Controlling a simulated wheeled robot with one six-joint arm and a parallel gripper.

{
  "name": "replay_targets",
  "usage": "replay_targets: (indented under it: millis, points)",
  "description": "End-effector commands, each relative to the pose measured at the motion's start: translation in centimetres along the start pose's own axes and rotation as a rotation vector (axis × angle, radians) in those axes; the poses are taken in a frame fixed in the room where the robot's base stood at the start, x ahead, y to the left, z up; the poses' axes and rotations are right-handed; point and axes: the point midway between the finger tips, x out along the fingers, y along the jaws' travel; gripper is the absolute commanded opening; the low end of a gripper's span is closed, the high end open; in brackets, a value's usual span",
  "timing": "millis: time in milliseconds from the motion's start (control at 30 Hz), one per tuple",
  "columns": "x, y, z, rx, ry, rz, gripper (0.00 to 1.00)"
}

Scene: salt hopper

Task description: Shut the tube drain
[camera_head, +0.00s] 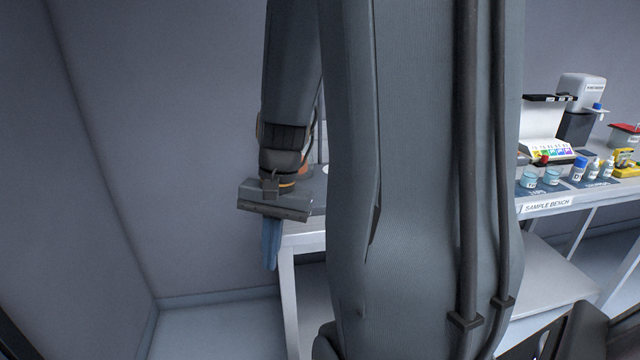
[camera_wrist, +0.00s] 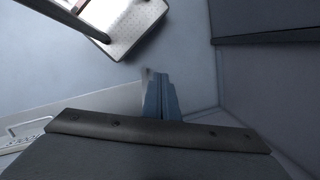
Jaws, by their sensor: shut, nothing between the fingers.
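My gripper (camera_head: 271,248) hangs fingers down at the left end of the bench, beside its corner. Its blue fingers are together with nothing between them. The fingers also show in the wrist view (camera_wrist: 161,97), pointing toward the floor. I cannot make out the tube drain in either view. My own arm column covers the middle of the head view and hides much of the bench behind it.
The sample bench (camera_head: 548,204) carries labelled cups, bottles, a colour chart (camera_head: 548,151) and a white dispenser (camera_head: 582,92) at right. A yellow item (camera_head: 626,163) sits at the far right. Bare walls and clear floor (camera_head: 215,325) lie left of the bench.

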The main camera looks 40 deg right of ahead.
Motion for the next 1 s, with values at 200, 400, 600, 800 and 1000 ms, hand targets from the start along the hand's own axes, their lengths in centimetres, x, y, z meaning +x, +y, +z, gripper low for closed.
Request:
replay_targets:
  millis: [200,400,600,800,1000]
  points:
    - [-6.1,4.1,-6.1,0.601,-0.092,-0.177,0.0]
    - [-11.8,9.1,-11.4,1.078,-0.191,-0.366,0.0]
    - [-15.9,13.7,-14.8,1.378,-0.275,-0.516,0.0]
    - [-17.3,15.4,-16.0,1.481,-0.309,-0.576,0.0]
    - [-15.5,14.2,-16.3,1.486,-0.314,-0.576,0.0]
